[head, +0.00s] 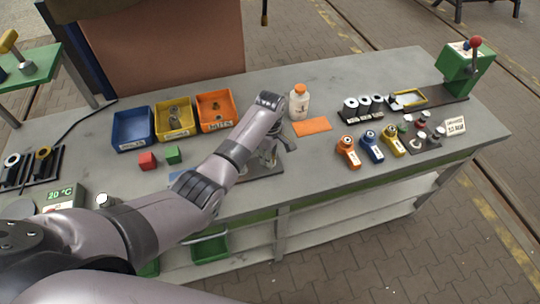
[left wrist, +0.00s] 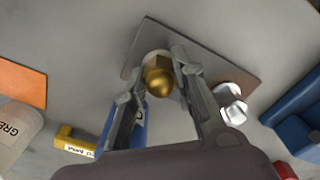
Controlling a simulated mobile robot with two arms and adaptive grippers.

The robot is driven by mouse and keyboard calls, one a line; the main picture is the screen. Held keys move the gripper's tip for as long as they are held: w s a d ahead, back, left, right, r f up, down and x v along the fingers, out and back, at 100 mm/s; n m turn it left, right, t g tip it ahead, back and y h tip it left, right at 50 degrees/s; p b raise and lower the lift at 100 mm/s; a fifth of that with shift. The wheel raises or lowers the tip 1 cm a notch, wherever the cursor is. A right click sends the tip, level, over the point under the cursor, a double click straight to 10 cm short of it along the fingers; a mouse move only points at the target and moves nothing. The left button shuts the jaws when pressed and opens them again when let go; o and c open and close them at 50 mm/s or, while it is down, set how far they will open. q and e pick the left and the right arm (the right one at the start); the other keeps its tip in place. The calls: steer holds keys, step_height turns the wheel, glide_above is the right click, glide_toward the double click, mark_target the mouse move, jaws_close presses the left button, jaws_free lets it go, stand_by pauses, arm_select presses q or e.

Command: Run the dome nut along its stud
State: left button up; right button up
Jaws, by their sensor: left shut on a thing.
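A brass dome nut (left wrist: 158,78) with a hex base shows in the left wrist view, over a flat metal plate (left wrist: 215,68). My left gripper (left wrist: 161,66) is shut on the nut, one finger on each side. The stud is hidden behind the nut, so I cannot tell how far along it the nut sits. A silver hex-headed piece (left wrist: 232,103) stands at the plate's edge, beside the right finger. In the head view my left gripper (head: 268,152) is over the plate (head: 262,168) at the front middle of the bench, and my arm hides the nut. My right gripper is not in view.
Blue (head: 133,130), yellow (head: 175,120) and orange (head: 215,110) bins stand behind my left arm. Orange, blue and yellow tools (head: 371,146) stand right. A green press (head: 466,66) is at far right.

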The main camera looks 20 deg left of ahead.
arm_select(q)
jaws_close()
steer(key=shift+m, duration=0.4)
